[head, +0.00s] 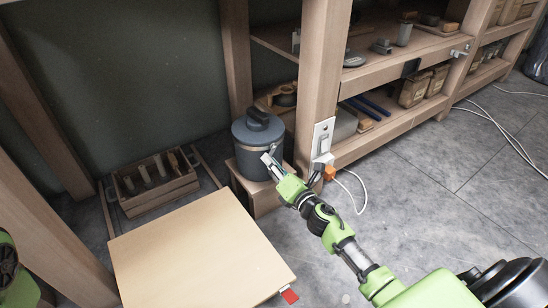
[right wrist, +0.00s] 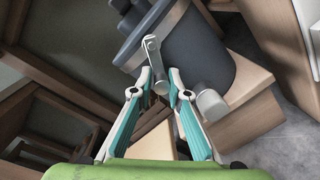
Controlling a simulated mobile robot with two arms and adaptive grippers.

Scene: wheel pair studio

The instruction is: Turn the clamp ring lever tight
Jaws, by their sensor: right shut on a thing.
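A dark blue-grey drum (head: 262,150) with a black lid handle (head: 257,118) stands on a wooden block beside the shelf post. A clamp ring (right wrist: 145,35) runs around its upper rim, partly seen in the right wrist view. The grey clamp ring lever (right wrist: 152,52) hangs from the ring, its lower end between my fingertips. My right gripper (head: 270,164) reaches the drum's front side; in the right wrist view it (right wrist: 160,82) is shut on the lever. In the head view the gripper hides most of the lever. My left gripper is out of view.
A wooden post (head: 322,70) with a white switch plate (head: 322,137) stands right of the drum. A pale board (head: 195,255) lies in front, and a wooden tool crate (head: 154,183) stands to the left. White cables cross the floor at right.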

